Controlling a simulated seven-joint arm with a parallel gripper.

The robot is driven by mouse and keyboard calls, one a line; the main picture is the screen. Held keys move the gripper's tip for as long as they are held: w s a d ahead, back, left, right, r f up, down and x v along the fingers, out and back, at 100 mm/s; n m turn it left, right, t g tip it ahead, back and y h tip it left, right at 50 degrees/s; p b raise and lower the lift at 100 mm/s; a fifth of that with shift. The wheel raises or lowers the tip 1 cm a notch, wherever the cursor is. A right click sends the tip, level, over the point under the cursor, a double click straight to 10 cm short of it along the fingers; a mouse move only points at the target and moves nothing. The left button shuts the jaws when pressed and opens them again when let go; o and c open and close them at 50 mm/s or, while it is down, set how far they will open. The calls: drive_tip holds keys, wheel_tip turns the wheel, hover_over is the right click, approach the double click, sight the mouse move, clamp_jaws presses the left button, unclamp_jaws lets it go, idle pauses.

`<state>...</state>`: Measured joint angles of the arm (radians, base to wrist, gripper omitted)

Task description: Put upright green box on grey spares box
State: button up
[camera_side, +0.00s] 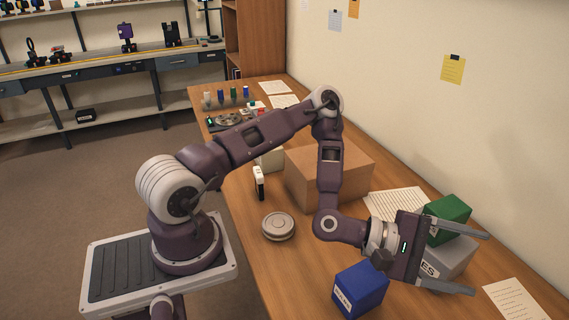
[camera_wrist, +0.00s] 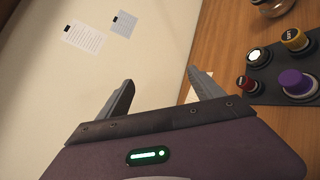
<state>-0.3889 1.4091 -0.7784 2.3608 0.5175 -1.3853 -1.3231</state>
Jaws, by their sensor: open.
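The green box (camera_side: 449,211) shows at the right in the side view. It appears to rest on top of the grey spares box (camera_side: 457,259), whose label ends in "ES". My gripper partly hides both boxes, so their exact contact is hard to see. My gripper (camera_side: 480,262) is open, with its fingers reaching to the right in front of the boxes. In the wrist view my gripper (camera_wrist: 160,82) has nothing between its fingers. Neither box shows in the wrist view.
A blue labelled box (camera_side: 360,289) stands left of my gripper. A large cardboard box (camera_side: 330,172), a round grey lidded thing (camera_side: 278,226) and a small white-and-black item (camera_side: 259,183) stand farther back. A sheet of paper (camera_side: 516,303) lies at the right. The wrist view shows a dark panel (camera_wrist: 270,83) with coloured knobs.

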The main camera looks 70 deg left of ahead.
drive_tip(key=s+a+r+m+g+y, duration=0.35)
drive_tip(key=a+m, duration=0.25)
drive_tip(key=m, duration=0.2)
drive_tip(key=s+a+r+m+g+y, duration=0.25)
drive_tip(key=s+a+m+y, duration=0.2)
drive_tip(key=a+m, duration=0.3)
drive_tip(key=s+a+r+m+y, duration=0.1)
drive_tip(key=s+r, duration=0.3)
drive_tip(key=s, duration=0.5)
drive_tip(key=s+a+r+m+g+y, duration=0.1)
drive_tip(key=s+a+r, duration=0.3)
drive_tip(key=s, duration=0.6)
drive_tip(key=shift+s+r+m+g, duration=0.15)
drive_tip(key=shift+r+m+g, duration=0.2)
drive_tip(key=shift+r, duration=0.2)
